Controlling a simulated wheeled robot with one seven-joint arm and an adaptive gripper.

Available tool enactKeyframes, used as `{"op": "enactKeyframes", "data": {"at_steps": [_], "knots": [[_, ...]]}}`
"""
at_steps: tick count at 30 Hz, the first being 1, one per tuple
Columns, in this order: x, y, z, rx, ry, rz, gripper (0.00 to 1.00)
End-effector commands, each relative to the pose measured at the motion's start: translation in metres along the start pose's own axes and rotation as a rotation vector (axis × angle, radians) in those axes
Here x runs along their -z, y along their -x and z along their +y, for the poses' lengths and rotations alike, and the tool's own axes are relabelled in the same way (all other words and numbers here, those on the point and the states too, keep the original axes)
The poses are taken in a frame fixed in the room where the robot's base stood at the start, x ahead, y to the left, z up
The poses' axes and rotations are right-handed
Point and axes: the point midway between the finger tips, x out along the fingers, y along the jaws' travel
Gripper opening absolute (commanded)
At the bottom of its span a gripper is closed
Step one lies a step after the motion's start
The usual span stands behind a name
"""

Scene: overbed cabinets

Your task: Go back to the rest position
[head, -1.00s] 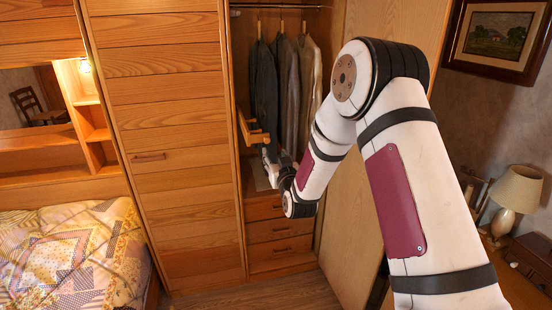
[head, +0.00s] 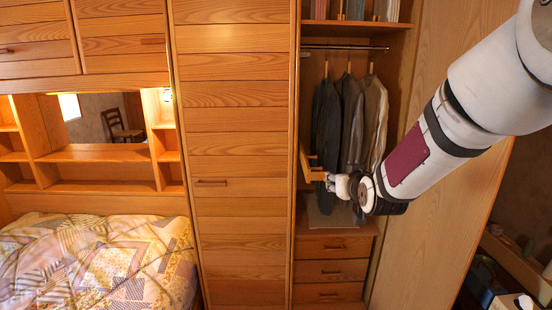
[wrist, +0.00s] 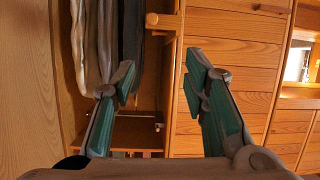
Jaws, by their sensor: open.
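My gripper (wrist: 160,85) is open in the wrist view, with its two green-padded fingers spread apart and nothing between them. In the head view my gripper (head: 333,184) is small and partly hidden by my wrist, at the opening of the wardrobe (head: 310,240). My arm reaches in from the upper right. The gripper is near a small wooden piece (head: 312,168) at the left side of the opening; I cannot tell whether they touch.
Dark and brown jackets (head: 350,120) hang from a rail above drawers (head: 330,270). An open wooden door (head: 450,220) stands to the right, behind my arm. A closed tall door (head: 230,130) and a bed (head: 100,260) are to the left.

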Motion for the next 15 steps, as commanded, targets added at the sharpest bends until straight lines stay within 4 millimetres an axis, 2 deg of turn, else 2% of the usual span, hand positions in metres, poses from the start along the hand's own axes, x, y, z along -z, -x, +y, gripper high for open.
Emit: {"op": "enactKeyframes", "data": {"at_steps": [1, 7, 15], "knots": [[0.008, 0.019, 0.000, -0.001, 0.004, -0.028, 0.40], [0.006, 0.095, 0.000, -0.006, 0.005, -0.193, 0.40], [-0.021, 0.211, -0.001, -0.016, -0.016, -0.414, 0.40]]}}
